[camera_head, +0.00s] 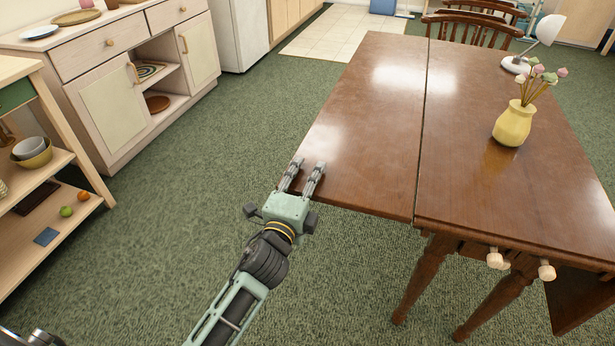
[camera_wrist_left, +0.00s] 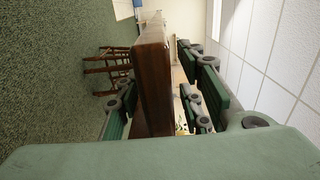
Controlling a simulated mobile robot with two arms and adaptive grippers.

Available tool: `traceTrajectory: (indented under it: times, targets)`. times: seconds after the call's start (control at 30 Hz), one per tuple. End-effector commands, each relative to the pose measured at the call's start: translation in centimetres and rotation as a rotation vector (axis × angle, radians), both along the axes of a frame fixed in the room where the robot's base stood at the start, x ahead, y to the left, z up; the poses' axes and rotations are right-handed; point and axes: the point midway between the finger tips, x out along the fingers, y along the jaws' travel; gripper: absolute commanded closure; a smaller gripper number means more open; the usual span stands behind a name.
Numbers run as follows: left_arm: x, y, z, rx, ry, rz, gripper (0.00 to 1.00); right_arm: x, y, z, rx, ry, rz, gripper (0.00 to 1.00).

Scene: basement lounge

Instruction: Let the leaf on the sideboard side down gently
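The leaf on the sideboard side (camera_head: 352,130) is the left part of the brown wooden table. It stands level with the fixed top (camera_head: 470,175), with a dark seam between them. My left gripper (camera_head: 302,172) is at the leaf's near left corner. In the left wrist view, the leaf (camera_wrist_left: 153,80) shows edge-on between the spread fingers, with a gap on its right side; contact on its left side is unclear. My right gripper is not in view. The leaf's underside and any support below it are hidden.
A yellow vase (camera_head: 514,124) with flowers and a white lamp (camera_head: 545,30) stand on the fixed top. Two pale knobs (camera_head: 494,259) show below its near edge. The opposite leaf (camera_head: 580,298) hangs down. Green carpet lies clear between table and sideboard (camera_head: 110,105). A shelf unit (camera_head: 75,215) stands left.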

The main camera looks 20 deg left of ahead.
Motion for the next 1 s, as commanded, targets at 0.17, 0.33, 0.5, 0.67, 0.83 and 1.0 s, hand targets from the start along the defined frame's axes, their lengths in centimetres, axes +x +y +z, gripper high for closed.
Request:
traceTrajectory:
  times: [0.17, 0.33, 0.5, 0.67, 0.83, 1.0]
  targets:
    - [0.32, -0.02, -0.03, 0.0, 0.001, 0.0, 0.65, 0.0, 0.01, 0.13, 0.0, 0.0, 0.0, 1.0]
    - [0.29, -0.02, -0.02, -0.001, 0.001, 0.0, 0.68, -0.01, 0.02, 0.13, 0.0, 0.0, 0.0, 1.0]
    - [0.28, -0.01, -0.02, -0.001, 0.001, 0.0, 0.83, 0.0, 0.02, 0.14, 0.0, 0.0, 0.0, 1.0]
    - [0.27, -0.01, -0.02, -0.001, 0.001, 0.0, 0.97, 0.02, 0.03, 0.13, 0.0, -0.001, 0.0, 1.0]
    - [0.27, -0.01, -0.03, -0.001, 0.001, 0.0, 1.0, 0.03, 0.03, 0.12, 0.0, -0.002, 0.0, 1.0]
    - [0.26, -0.01, -0.03, 0.0, 0.001, 0.0, 1.0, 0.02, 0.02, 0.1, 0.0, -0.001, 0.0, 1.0]
